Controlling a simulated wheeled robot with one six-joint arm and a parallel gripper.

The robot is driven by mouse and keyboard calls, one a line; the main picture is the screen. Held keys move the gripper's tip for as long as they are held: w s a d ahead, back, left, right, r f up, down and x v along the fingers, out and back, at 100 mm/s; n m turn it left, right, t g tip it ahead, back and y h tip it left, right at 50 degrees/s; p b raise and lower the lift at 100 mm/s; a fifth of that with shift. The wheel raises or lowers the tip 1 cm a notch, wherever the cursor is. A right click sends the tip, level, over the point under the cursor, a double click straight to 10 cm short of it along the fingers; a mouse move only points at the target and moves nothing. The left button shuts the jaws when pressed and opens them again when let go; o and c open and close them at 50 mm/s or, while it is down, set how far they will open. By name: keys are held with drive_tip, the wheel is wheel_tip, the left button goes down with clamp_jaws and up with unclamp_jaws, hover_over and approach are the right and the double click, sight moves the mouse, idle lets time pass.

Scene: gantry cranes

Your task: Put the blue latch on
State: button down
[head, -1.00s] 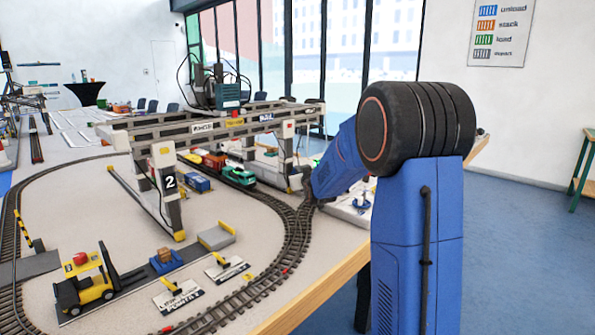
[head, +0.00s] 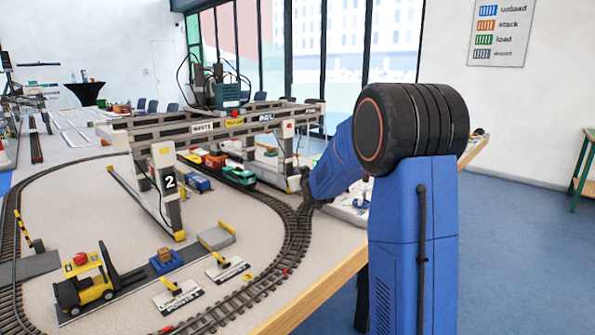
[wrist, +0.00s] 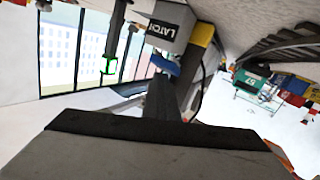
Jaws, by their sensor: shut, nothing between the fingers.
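The blue latch (wrist: 166,65) shows in the wrist view as a small blue piece beside a grey block marked LATCH (wrist: 172,24). My gripper (wrist: 161,84) is shut and empty, its dark fingers pointing toward the blue latch. The fingertips overlap the latch's lower edge in the picture; I cannot tell whether they touch it. I cannot make out the latch's position clearly there.
A green locomotive (head: 238,175) with wagons stands on the track under the crane. Curved track (head: 296,235) runs close to the table's wooden edge (head: 318,288). A yellow forklift (head: 85,283) stands at front left. Blue floor lies open at right.

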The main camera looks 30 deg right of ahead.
drive_tip(key=shift+w+a+f, duration=0.2)
drive_tip(key=shift+w+f, duration=0.15)
drive_tip(key=shift+f, duration=0.1)
drive_tip(key=shift+w+a+f, duration=0.15)
drive_tip(key=shift+w+f, duration=0.2)
drive_tip(key=shift+f, duration=0.1)
idle(1.4)
drive_tip(key=shift+s+d+r, duration=0.15)
drive_tip(key=shift+s+r, duration=0.4)
drive_tip(key=shift+r, duration=0.1)
drive_tip(key=shift+s+d+r, duration=0.15)
drive_tip(key=shift+s+r, duration=0.4)
drive_tip(key=shift+r, duration=0.1)
drive_tip(key=shift+s+d+r, duration=0.25)
drive_tip(key=shift+s+r, duration=0.1)
drive_tip(key=shift+s, duration=0.1)
drive_tip(key=shift+s+d+r, duration=0.2)
drive_tip(key=shift+s+r, duration=0.1)
drive_tip(key=shift+s, duration=0.15)
drive_tip(key=s+r, duration=0.1)
drive_tip(key=s+d+r, duration=0.1)
drive_tip(key=s+r, duration=0.1)
drive_tip(key=shift+s+d+r, duration=0.15)
drive_tip(key=shift+s+d, duration=0.05)
drive_tip(key=shift+s, duration=0.1)
drive_tip(key=shift+s, duration=0.1)
